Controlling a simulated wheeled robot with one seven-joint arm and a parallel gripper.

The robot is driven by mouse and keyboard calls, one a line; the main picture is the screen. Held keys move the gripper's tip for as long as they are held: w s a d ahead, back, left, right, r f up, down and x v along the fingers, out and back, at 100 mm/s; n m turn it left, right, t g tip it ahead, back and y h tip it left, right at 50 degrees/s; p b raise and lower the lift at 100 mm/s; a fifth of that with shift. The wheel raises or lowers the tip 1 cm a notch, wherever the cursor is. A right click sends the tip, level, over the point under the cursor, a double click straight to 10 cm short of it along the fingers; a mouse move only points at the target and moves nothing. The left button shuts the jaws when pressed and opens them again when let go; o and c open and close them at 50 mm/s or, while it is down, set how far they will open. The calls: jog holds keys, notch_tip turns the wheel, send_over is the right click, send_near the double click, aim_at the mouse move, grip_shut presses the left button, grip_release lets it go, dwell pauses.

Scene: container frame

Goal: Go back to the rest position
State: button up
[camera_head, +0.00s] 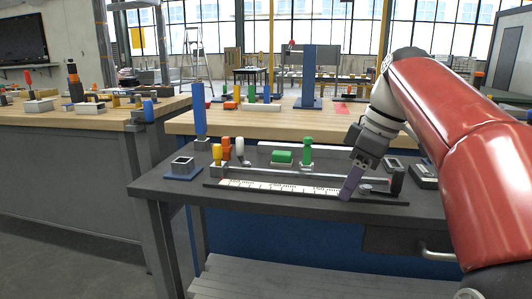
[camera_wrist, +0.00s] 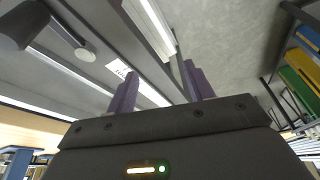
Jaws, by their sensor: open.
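My gripper (camera_head: 352,182) hangs at the end of my red and grey arm, low over the right part of the dark grey table (camera_head: 160,188). Its purple fingers point down, close to the right end of a white ruled strip (camera_head: 275,187). In the wrist view my gripper (camera_wrist: 160,88) shows two purple fingers spread apart, with no object held between them. Whether the fingertips touch the strip or table cannot be told.
A black upright handle (camera_head: 397,181) stands just right of my gripper. A wooden bench (camera_head: 270,122) lies behind.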

jog(key=s+f+m+t+h, duration=0.3)
jog(key=s+f+m, duration=0.9)
jog(key=s+f, duration=0.6)
notch_tip(320, 180, down, 2)
jog(key=shift+s+a+f+m+t, duration=0.2)
jog(key=shift+s+a+m+t, duration=0.1)
jog(key=shift+s+a+t, duration=0.15)
jog(key=shift+d, duration=0.1)
